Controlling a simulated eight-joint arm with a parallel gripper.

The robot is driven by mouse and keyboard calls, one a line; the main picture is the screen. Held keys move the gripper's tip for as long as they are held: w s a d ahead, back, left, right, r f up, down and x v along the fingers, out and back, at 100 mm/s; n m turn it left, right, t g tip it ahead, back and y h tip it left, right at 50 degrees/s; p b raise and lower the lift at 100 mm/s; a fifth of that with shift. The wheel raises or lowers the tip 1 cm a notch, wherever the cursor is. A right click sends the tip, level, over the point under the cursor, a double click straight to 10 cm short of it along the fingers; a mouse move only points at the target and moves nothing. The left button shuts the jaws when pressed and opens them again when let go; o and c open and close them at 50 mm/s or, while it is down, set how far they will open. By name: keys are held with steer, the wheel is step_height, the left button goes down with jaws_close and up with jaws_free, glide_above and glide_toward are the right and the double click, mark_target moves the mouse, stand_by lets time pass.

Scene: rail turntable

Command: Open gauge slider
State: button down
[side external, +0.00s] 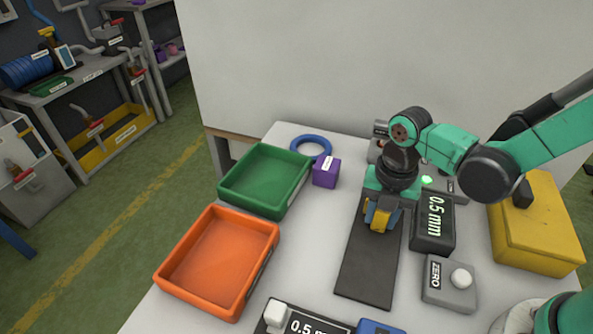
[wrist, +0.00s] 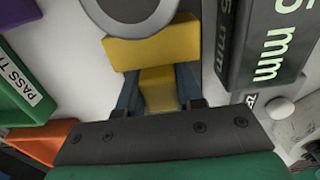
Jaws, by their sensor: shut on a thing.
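The gauge slider is a yellow block with a tab (side external: 379,218), on or just above a long dark base strip (side external: 366,270) in the side external view. In the wrist view the yellow slider (wrist: 151,52) shows as a wide bar with a narrower tab reaching back between the fingers. My gripper (side external: 381,212) points down at it. In the wrist view my gripper (wrist: 158,88) is shut on the tab, a blue-grey finger on each side. A light ring with a dark centre (wrist: 139,25) lies just beyond the bar. My wrist hides the strip's far end.
A dark display box (side external: 433,222) reading "0.5 mm" stands close on the right. Also right are a grey ZERO button box (side external: 437,294) and a yellow case (side external: 535,240). Left are green (side external: 233,200) and orange (side external: 205,305) trays, a purple block (side external: 326,173) and a blue ring (side external: 296,141).

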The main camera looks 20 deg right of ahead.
mark_target(368, 272)
steer(key=s+a, duration=0.6)
steer(key=shift+s+a, duration=0.15)
steer(key=c, duration=0.6)
jaws_free()
steer(key=shift+o, duration=0.2)
steer(key=shift+r, duration=0.1)
steer(key=shift+r, duration=2.7)
